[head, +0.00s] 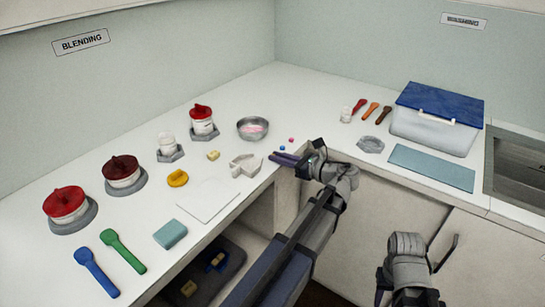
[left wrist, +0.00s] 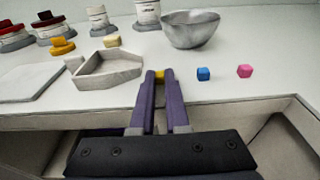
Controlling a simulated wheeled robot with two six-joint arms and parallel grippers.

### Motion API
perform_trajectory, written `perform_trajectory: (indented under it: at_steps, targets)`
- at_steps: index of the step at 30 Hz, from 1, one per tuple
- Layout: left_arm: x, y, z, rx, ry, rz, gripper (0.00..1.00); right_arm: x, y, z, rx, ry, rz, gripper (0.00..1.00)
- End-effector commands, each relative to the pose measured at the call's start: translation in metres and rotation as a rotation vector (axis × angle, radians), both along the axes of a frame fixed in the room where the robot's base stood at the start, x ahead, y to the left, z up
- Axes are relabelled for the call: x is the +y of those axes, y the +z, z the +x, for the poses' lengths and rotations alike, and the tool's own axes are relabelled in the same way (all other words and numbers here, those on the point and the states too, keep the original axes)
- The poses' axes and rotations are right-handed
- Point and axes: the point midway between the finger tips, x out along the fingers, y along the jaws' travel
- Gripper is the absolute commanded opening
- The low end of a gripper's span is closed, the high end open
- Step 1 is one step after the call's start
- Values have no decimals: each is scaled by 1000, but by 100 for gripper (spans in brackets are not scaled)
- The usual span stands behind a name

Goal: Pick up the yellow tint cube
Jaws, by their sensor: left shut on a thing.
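The yellow tint cube (left wrist: 159,74) shows as a small yellow patch between the purple fingertips of my left gripper (left wrist: 160,80) in the left wrist view. The fingers are shut on it and hide most of it. In the head view my left gripper (head: 280,158) is over the counter's front edge, just right of the hexagonal mould; the cube cannot be made out there. A blue cube (left wrist: 203,73) and a pink cube (left wrist: 245,70) lie apart to the right of the fingertips. I cannot tell whether the yellow cube touches the counter. My right gripper is not in view.
The pale mould (left wrist: 108,72) is close left of the fingers. A metal bowl (head: 253,129) stands behind the cubes. Red-lidded jars (head: 65,203), spoons and a sponge (head: 170,234) are farther left. A blue-lidded bin (head: 436,122) and a blue mat (head: 432,168) are on the right counter.

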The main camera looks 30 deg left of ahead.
Motion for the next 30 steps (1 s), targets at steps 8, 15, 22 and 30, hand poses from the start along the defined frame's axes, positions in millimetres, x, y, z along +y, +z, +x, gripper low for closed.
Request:
perform_trajectory:
  at_steps: [8,15,22,30]
  targets:
    - [0,2,0,0,0,0,0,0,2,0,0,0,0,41]
    - [0,18,0,0,0,0,0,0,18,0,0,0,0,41]
    - [0,51,0,0,0,0,0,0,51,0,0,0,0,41]
    - [0,92,0,0,0,0,0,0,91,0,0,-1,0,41]
